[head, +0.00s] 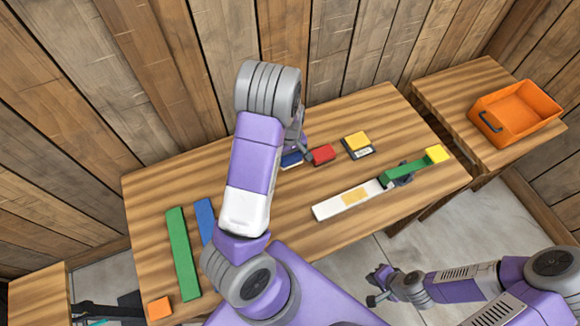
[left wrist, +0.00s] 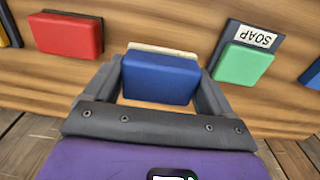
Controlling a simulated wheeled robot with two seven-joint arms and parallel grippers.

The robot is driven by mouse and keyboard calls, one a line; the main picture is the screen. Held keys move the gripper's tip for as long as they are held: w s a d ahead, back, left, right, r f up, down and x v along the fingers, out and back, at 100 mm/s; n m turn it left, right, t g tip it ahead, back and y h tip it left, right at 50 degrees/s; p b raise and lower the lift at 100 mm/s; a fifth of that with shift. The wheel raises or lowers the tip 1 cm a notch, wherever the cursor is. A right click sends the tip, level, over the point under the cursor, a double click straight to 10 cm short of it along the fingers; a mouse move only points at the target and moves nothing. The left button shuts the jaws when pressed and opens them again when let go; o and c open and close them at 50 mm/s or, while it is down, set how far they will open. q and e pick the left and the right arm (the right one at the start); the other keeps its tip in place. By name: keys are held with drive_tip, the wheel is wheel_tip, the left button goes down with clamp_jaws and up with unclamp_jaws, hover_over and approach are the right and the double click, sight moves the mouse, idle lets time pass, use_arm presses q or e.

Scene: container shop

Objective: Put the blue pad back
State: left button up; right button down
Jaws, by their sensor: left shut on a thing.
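My left gripper (left wrist: 160,85) is shut on a blue pad (left wrist: 160,78), with one finger on each side of it. A thin cream edge (left wrist: 163,49) shows just behind the pad. In the head view a blue pad (head: 292,160) shows beside my left gripper (head: 303,148), partly hidden by my arm, over the table left of the red pad (head: 323,154). I cannot tell whether it touches the table. My right gripper (head: 378,286) is off the table's front edge, apart from everything; its jaws are too small to judge.
A yellow pad (head: 357,140) lies on a labelled dark plate. A green pad (left wrist: 245,63) lies by a "SOAP" label; another blue thing (left wrist: 312,75) is beyond it. A white strip (head: 330,207), green bars (head: 182,255) and an orange bin (head: 515,110) stand around.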

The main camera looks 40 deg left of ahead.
sight(290, 171)
use_arm(q)
wheel_tip(290, 171, down, 6)
drive_tip(key=shift+f+b, duration=0.15)
drive_tip(key=shift+b, duration=0.3)
drive_tip(key=shift+f, duration=0.1)
drive_tip(key=shift+f, duration=0.2)
drive_tip(key=o, duration=0.8)
drive_tip(key=shift+o, duration=0.2)
drive_tip(key=shift+r, duration=0.1)
